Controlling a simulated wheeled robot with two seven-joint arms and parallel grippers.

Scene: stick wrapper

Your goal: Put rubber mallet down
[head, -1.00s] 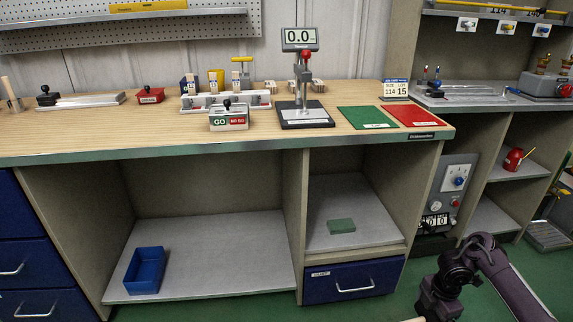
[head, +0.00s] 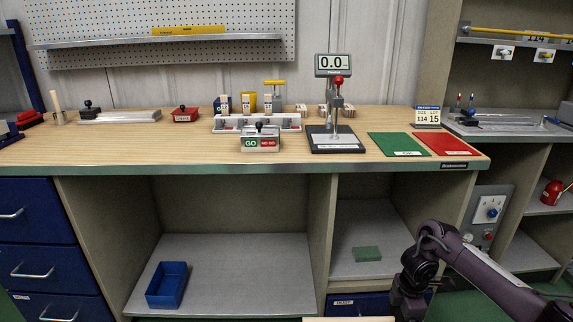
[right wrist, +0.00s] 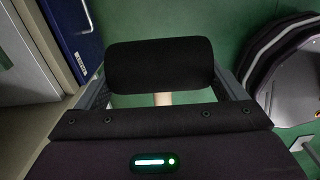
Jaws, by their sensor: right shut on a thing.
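The rubber mallet shows in the right wrist view as a black cylindrical head (right wrist: 158,64) with a short piece of pale wooden handle (right wrist: 163,99) below it. My right gripper (right wrist: 163,92) is shut on the mallet, with a finger at each side. In the head view my right arm (head: 440,252) reaches in from the lower right, in front of the bench and below its top. The fingertips there are cut off by the bottom edge. My left gripper is not in view.
The wooden bench top (head: 130,150) holds a gauge stand (head: 335,138), a GO/NO-GO block (head: 261,140), a green mat (head: 398,144) and a red mat (head: 444,144). Its left front part is fairly clear. A blue bin (head: 167,285) and a green block (head: 367,254) sit on lower shelves.

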